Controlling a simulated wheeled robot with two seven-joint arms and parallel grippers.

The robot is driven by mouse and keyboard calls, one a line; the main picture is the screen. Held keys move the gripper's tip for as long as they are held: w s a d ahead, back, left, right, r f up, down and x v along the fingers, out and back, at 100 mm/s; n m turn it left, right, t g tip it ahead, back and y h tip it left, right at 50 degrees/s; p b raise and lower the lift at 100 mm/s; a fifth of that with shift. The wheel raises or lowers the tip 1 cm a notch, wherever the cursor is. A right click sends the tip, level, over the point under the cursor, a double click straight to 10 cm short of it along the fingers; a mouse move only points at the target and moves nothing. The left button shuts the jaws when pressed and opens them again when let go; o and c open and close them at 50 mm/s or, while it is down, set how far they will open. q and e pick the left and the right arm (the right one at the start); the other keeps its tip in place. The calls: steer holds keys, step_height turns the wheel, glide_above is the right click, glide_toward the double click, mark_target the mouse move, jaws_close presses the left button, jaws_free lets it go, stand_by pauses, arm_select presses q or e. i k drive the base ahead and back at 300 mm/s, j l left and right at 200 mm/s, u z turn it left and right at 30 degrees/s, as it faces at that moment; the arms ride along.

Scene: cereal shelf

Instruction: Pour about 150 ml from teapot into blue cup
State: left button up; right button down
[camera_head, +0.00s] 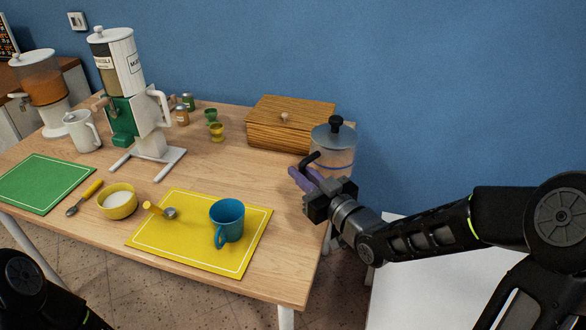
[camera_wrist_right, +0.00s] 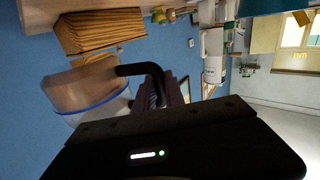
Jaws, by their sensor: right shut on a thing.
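The teapot (camera_head: 336,158), a clear pot with a grey lid, black knob and brownish contents, is upright at the table's back right corner. I cannot tell whether it touches the table. My right gripper (camera_head: 305,177) has purple fingers and is shut on its black handle. The blue cup (camera_head: 229,220) stands upright on the yellow mat (camera_head: 185,243), left of and nearer than the gripper. My left gripper is out of view.
A wooden box (camera_head: 285,122) stands just behind and left of the teapot. A spoon (camera_head: 160,210) lies beside the cup, and a yellow bowl (camera_head: 118,203) is left of the mat. A cereal dispenser (camera_head: 150,120) and white jug (camera_head: 83,132) stand farther left. Bare table lies between cup and box.

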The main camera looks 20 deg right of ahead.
mark_target(227, 215)
steer(key=k+j+u, duration=0.3)
steer(key=k+j, duration=0.2)
steer(key=j, duration=0.15)
steer(key=k+j+u, duration=0.15)
steer(key=j, duration=0.2)
steer(key=k+j+u, duration=0.15)
steer(key=j, duration=0.25)
steer(key=k+j+u, duration=0.15)
steer(key=k+j, duration=0.15)
steer(key=j, duration=0.1)
